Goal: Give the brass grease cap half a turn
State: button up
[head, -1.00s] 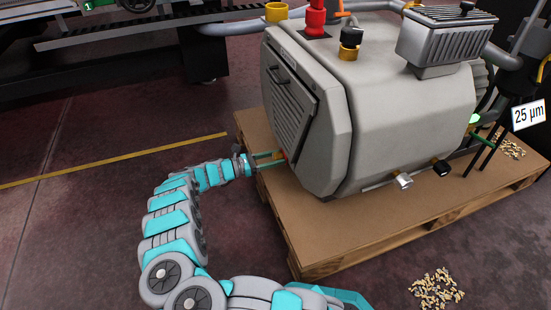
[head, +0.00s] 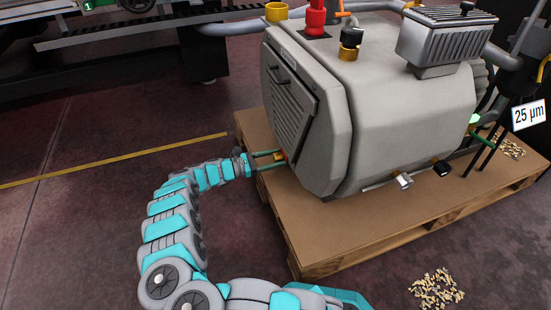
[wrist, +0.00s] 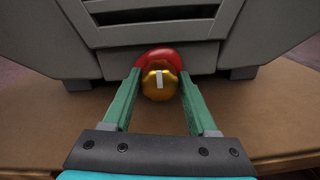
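The brass grease cap (wrist: 151,88), faceted and with a white mark standing upright in this view, sits in front of a red round base (wrist: 160,55) low on the grey machine. My gripper (wrist: 160,72) has its two green fingers on the left and right of the cap, with narrow gaps showing beside it. It looks open around the cap. In the head view my gripper (head: 277,158) reaches in at the machine's lower left corner. The cap (head: 279,155) shows there as a small yellow spot between the fingers.
The grey machine (head: 400,120) stands on a brown pallet (head: 340,235). Its slatted panel (wrist: 150,15) is just above the cap. The pallet top lies close below my fingers. Loose chips (head: 436,289) lie on the floor at right. The floor left of my arm is clear.

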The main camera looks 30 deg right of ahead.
jog(key=o, duration=0.3)
jog(key=shift+w+a, duration=0.1)
jog(key=v, duration=0.7)
jog(key=shift+w+a, duration=0.1)
jog(key=shift+a, duration=0.2)
